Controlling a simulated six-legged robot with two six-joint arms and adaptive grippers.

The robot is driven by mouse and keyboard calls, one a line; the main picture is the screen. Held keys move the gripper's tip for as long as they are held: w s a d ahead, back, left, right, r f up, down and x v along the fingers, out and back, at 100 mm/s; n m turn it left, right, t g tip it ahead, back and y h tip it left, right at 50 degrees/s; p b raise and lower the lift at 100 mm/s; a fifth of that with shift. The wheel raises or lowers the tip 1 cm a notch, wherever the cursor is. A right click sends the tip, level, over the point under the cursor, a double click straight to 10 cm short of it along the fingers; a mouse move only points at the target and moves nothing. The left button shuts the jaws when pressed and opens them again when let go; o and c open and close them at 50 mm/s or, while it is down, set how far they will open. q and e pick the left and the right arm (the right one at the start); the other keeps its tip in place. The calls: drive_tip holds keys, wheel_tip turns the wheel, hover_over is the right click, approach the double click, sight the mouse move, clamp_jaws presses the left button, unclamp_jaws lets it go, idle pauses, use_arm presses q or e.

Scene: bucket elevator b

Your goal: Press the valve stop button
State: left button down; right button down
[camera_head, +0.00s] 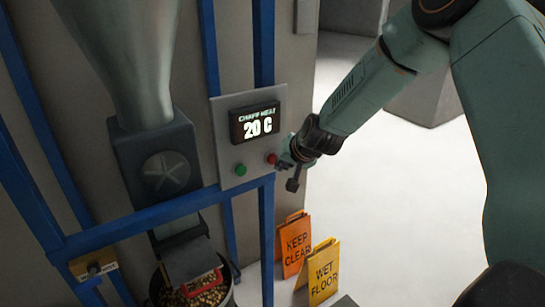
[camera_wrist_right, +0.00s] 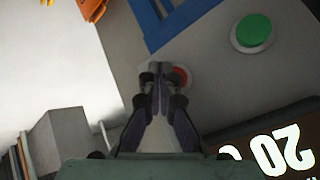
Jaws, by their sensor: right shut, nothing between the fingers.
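A red button (camera_head: 272,158) and a green button (camera_head: 240,170) sit on a grey control panel (camera_head: 220,125) below a display reading "CHAFF HEAT 20 C" (camera_head: 256,123). My right gripper (camera_head: 284,160) is shut and empty, its tips at the right side of the red button. In the right wrist view, the closed fingertips (camera_wrist_right: 158,68) overlap the red button (camera_wrist_right: 181,76) and hide its left part. I cannot tell whether they touch it. The green button (camera_wrist_right: 253,31) shows clear of the fingers. My left gripper is not in view.
Blue frame bars (camera_head: 165,212) run around the panel and a metal chute (camera_head: 130,60). Below stand a bucket of grains (camera_head: 208,298), an orange sign (camera_head: 296,245) and a yellow sign (camera_head: 323,272).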

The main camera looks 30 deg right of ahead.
drive_tip(key=shift+s, duration=0.25)
drive_tip(key=shift+s, duration=0.1)
drive_tip(key=s+p, duration=0.1)
drive_tip(key=s, duration=0.1)
drive_tip(key=s+p, duration=0.1)
drive_tip(key=p, duration=0.1)
drive_tip(key=s+p, duration=0.1)
drive_tip(key=s, duration=0.1)
drive_tip(key=shift+s+d+p, duration=0.25)
drive_tip(key=shift+s+p, duration=0.1)
drive_tip(key=shift+p, duration=0.05)
idle(0.6)
